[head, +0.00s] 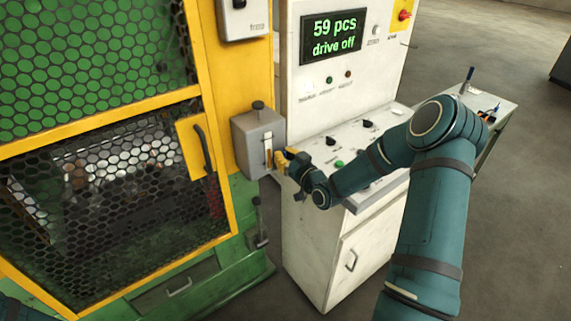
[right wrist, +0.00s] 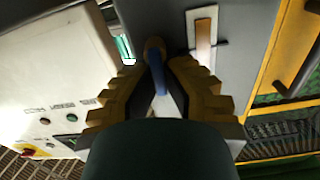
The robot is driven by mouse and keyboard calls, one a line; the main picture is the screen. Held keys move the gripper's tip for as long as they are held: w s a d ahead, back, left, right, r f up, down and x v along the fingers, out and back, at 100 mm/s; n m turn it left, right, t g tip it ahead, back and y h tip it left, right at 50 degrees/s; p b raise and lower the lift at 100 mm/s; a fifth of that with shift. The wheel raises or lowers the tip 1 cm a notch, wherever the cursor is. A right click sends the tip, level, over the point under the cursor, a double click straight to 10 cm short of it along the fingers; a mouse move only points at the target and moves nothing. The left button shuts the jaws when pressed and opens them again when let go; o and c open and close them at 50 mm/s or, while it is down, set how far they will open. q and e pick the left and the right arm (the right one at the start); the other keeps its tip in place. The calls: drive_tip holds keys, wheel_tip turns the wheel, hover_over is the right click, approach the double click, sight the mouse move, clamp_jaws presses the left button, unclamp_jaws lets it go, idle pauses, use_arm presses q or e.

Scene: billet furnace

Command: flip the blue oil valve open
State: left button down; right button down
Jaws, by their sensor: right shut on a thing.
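My right gripper (head: 283,160) reaches in from the right to the side of a grey box (head: 252,140) on the yellow machine post. In the right wrist view my right gripper (right wrist: 166,68) has its yellow fingers closed around a narrow blue lever (right wrist: 157,72), the blue oil valve's handle. The lever runs between the fingers, with a brownish rounded end near the fingertips. In the head view the fingers hide the lever. How far it is turned cannot be told. My left gripper is not in view.
A sight strip (head: 268,152) is on the grey box's front. The mesh guard door (head: 195,147) stands left. A white control cabinet (head: 335,245) with knobs and a display (head: 331,36) reading "59 pcs drive off" is close behind my right forearm. Open floor lies right.

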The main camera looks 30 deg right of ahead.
drive_tip(key=shift+a+n+b, duration=0.15)
drive_tip(key=shift+n+b, duration=0.2)
drive_tip(key=shift+n, duration=0.15)
drive_tip(key=c, duration=1.1)
unclamp_jaws()
drive_tip(key=shift+o, duration=0.2)
drive_tip(key=s+d, duration=0.1)
drive_tip(key=s, duration=1.1)
